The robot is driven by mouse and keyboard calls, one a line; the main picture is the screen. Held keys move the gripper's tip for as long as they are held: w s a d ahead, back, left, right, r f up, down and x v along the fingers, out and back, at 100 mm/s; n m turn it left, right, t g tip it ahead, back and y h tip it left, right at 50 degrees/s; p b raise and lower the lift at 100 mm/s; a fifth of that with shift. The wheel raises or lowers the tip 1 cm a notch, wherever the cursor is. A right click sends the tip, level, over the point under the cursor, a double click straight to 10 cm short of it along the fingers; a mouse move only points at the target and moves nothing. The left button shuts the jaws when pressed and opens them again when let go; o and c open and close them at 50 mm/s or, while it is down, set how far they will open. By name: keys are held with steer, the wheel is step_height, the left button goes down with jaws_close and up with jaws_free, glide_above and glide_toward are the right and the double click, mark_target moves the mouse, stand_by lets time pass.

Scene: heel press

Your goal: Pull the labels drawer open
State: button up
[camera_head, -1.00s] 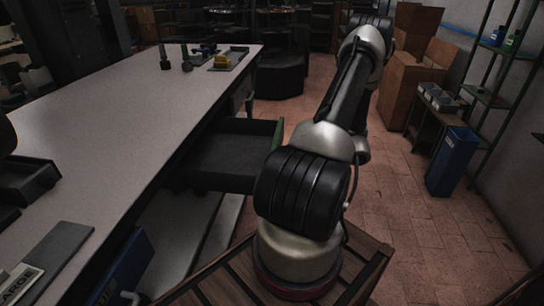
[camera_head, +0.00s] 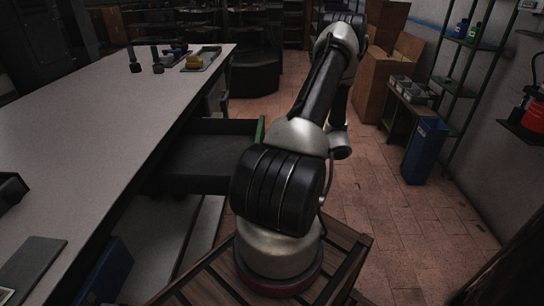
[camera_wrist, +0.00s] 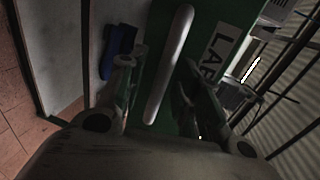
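The labels drawer (camera_head: 210,155) sticks out from the side of the long workbench in the head view, its dark inside showing and empty. In the wrist view its green front (camera_wrist: 207,28) fills the middle, with a white label reading "LAB" and cut off after that. A pale bar handle (camera_wrist: 168,65) runs slantwise across that front. My gripper (camera_wrist: 158,68) is open, one finger to each side of the handle line. I cannot tell whether either finger touches the handle. In the head view my arm hides the gripper.
The workbench (camera_head: 75,120) runs along the left, with tools and a tray (camera_head: 202,60) at its far end. A blue bin (camera_head: 425,150), cardboard boxes (camera_head: 383,75) and shelving stand at the right. The tiled floor between is clear.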

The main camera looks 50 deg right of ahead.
steer(key=v, duration=1.2)
steer(key=shift+f, duration=0.1)
